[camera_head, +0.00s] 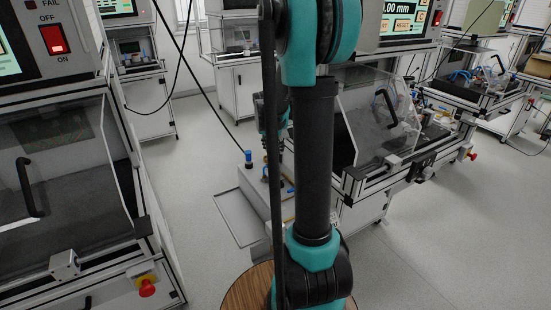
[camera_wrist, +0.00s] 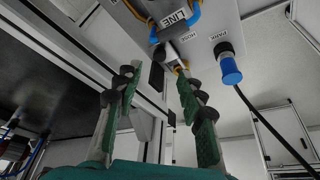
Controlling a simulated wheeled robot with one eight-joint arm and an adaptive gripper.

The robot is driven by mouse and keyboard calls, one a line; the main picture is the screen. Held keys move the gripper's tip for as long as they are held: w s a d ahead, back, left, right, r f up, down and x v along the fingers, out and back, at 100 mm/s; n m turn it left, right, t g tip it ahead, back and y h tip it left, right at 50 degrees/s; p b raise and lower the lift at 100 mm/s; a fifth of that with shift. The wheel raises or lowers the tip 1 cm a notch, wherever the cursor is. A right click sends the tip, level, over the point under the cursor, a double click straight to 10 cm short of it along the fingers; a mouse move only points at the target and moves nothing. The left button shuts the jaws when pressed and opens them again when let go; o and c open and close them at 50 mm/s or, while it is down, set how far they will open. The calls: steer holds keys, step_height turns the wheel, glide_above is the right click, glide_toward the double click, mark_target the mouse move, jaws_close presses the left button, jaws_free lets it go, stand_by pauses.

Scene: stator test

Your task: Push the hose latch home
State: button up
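A grey panel (camera_wrist: 205,25) with labels that read LINE and PARK, and a third that is hard to read, fills the top of the wrist view. A dark grey coupling (camera_wrist: 173,30) with blue and orange hose ends sits by the LINE label. A small pale piece below it (camera_wrist: 176,52) may be the latch; I cannot tell its position. My gripper (camera_wrist: 157,78) is open, its two green-and-grey fingers apart and empty, pointing toward the coupling with a visible gap. In the head view my arm hides most of the hose unit.
A blue plug (camera_wrist: 230,70) with a black cable is at the PARK label; a blue plug also shows in the head view (camera_head: 248,158). A grey tray (camera_head: 232,217) lies beside the unit. Benches with clear guards stand left (camera_head: 60,170) and right (camera_head: 375,120). Floor between is open.

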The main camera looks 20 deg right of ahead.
mark_target(276, 160)
steer(key=shift+x, duration=3.55)
jaws_close()
